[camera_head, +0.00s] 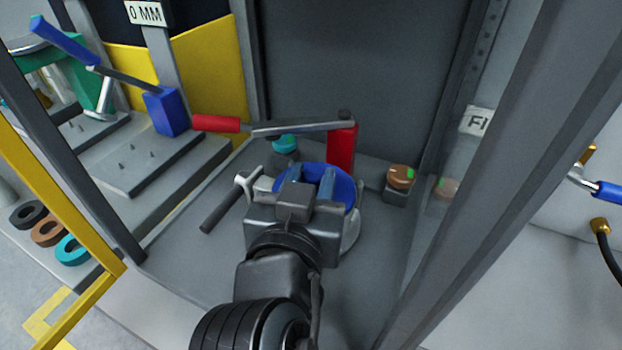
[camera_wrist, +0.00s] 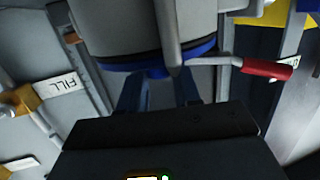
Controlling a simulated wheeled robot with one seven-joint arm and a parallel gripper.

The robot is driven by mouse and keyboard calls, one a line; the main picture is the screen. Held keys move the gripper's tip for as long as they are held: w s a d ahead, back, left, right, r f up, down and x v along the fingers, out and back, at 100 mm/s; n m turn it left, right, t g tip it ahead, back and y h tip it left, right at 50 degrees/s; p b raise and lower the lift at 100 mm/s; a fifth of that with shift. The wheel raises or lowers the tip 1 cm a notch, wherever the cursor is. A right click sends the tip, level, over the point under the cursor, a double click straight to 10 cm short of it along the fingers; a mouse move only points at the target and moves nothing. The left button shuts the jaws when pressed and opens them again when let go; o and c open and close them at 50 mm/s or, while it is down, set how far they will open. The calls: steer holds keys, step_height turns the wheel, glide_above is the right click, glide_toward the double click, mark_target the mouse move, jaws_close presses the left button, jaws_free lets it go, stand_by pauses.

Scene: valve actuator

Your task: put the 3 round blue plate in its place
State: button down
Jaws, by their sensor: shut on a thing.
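The round blue plate (camera_head: 346,187) is at my gripper (camera_head: 327,184), inside the grey bay. My gripper is shut on it, with the two fingers over its face. In the wrist view my gripper's fingers (camera_wrist: 158,94) reach a blue rim (camera_wrist: 150,66), which borders a grey cylindrical body (camera_wrist: 112,25). In the head view a light grey round body (camera_head: 353,228) shows just below and right of the plate. My gripper hides much of the plate and what is under it, so I cannot tell whether it is seated.
A red-handled lever (camera_head: 215,123) runs to a red post (camera_head: 341,148) behind the plate. A grey handle (camera_head: 222,210) is at left. A brown round part (camera_head: 401,176) sits on a block at right. Frame posts (camera_head: 500,170) bound the bay. Rings (camera_head: 48,232) lie outside at left.

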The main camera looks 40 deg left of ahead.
steer(key=c, duration=1)
jaws_free()
steer(key=shift+r, duration=0.1)
steer(key=shift+o, duration=1.4)
steer(key=b+v, duration=0.1)
steer(key=v, duration=0.6)
steer(key=shift+s+d, duration=0.2)
steer(key=shift+s, duration=0.2)
